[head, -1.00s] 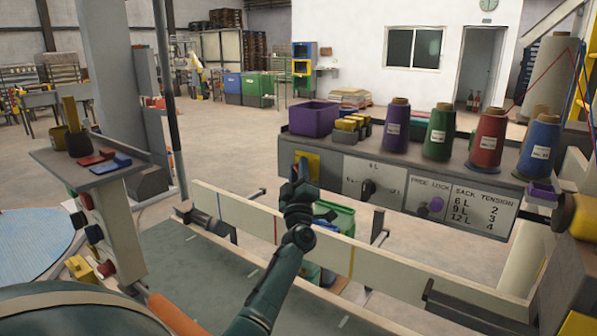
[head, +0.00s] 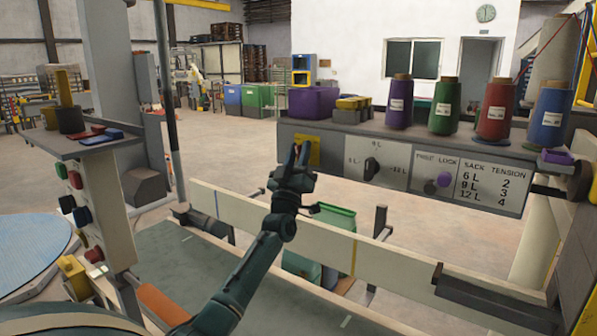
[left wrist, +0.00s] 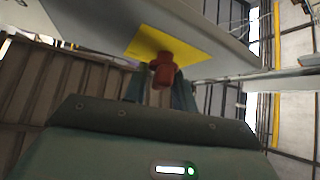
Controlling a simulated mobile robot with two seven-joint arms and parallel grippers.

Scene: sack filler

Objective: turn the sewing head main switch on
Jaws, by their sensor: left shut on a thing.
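The main switch is a red knob (left wrist: 162,68) on a yellow plate (left wrist: 180,45) in the left wrist view. In the head view the yellow plate (head: 313,149) sits at the left end of the grey panel, partly hidden by my gripper. My left gripper (head: 299,152) is at the plate, its fingers on either side of the red knob and shut on it. The fingers also show in the left wrist view (left wrist: 160,88). I cannot tell whether the switch is on or off. My right gripper is not in view.
A purple bin (head: 312,102) and several thread cones (head: 443,106) stand on top. A button post (head: 85,205) stands left.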

